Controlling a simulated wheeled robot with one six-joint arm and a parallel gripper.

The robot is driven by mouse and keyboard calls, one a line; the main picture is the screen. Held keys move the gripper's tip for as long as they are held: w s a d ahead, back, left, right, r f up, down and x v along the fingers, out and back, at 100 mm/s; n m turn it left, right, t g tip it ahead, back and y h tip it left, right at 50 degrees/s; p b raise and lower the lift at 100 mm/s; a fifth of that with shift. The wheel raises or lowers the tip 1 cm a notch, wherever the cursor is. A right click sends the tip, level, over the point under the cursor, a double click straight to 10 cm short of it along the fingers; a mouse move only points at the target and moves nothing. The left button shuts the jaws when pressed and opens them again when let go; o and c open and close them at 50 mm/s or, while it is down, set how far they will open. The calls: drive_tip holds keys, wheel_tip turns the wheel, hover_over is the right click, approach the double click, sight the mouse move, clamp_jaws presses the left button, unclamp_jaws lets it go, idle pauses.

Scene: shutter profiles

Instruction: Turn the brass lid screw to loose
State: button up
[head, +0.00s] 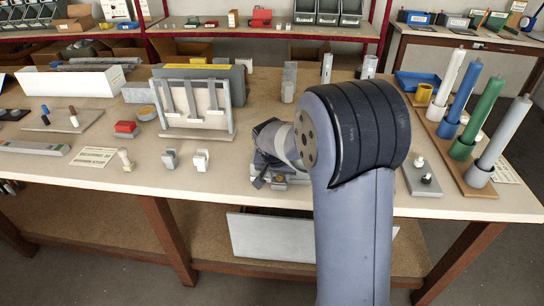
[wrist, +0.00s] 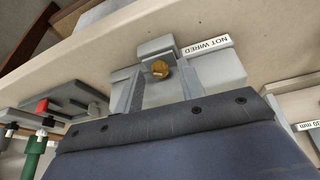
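The brass lid screw (wrist: 160,69) is a small round head on a grey box (wrist: 212,68) in the wrist view. A short pale mark shows on its face. In the head view the screw (head: 279,180) is a small brass spot at the front of the grey box, partly beneath my arm's end. My gripper (wrist: 160,88) is open, its two grey fingers to either side of the screw in the picture with clear gaps. I cannot tell the height of the fingertips above the screw. No loose or tight marking is readable.
A grey plate with black and white knobs (head: 422,175) is to the right, near the upright coloured tubes (head: 462,95). White clips (head: 200,160) stand to the left. The table's front edge is close.

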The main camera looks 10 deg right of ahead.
drive_tip(key=shift+a+m+h, duration=0.1)
drive_tip(key=shift+m+h, duration=0.2)
drive_tip(key=shift+m, duration=0.5)
drive_tip(key=v, duration=1)
drive_tip(key=shift+r, duration=0.45)
drive_tip(key=shift+a+f+b, duration=0.1)
drive_tip(key=shift+a+b, duration=0.05)
drive_tip(key=shift+b, duration=0.3)
